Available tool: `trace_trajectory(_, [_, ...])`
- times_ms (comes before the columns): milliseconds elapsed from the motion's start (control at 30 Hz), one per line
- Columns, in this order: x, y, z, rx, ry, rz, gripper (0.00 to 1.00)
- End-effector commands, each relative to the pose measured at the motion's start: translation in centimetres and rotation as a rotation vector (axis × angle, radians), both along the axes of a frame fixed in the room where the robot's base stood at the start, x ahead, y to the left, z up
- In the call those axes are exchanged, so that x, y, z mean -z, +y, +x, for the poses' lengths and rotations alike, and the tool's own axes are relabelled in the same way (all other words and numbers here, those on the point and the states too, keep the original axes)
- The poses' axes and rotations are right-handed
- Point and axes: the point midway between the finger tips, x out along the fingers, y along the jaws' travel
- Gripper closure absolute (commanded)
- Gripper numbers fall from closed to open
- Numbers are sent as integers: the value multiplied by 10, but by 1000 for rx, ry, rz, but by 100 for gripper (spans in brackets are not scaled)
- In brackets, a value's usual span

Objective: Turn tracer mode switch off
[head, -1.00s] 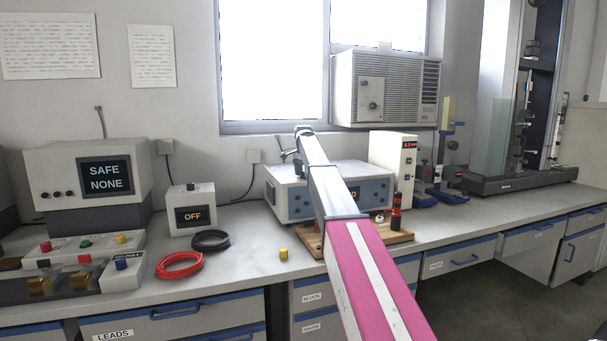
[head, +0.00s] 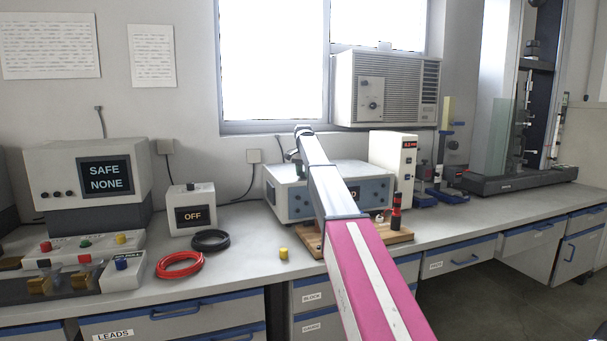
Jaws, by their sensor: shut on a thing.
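A pale box with a blue-grey front panel (head: 285,196) stands on the bench behind my arm. Its display is mostly covered by the arm; only a last letter shows. The tracer mode switch cannot be made out; my arm covers the middle of this box. My gripper (head: 291,156) shows only as a small dark piece below the arm's far end, close over the top left of the box. It is shut on a small part there, which I take to be the switch; the fingertips are hard to see.
A small box reading OFF (head: 192,215) with a black knob stands to the left. Black (head: 210,241) and red (head: 180,265) cable coils and a yellow cylinder (head: 283,254) lie in front. A red-black cylinder (head: 396,212) stands on a wooden board right of my arm.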

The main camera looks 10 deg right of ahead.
Motion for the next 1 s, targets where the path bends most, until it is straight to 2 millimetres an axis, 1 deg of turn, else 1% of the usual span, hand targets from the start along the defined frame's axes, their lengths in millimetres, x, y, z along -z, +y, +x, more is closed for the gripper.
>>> trace_trajectory(300, [-1,-1,0,-298,1,-1,88])
trace_trajectory(600, [-1,-1,0,-545,1,-1,88])
trace_trajectory(800, [-1,-1,0,-660,-1,0,88])
trace_trajectory(1000, [-1,-1,0,-725,-1,0,88])
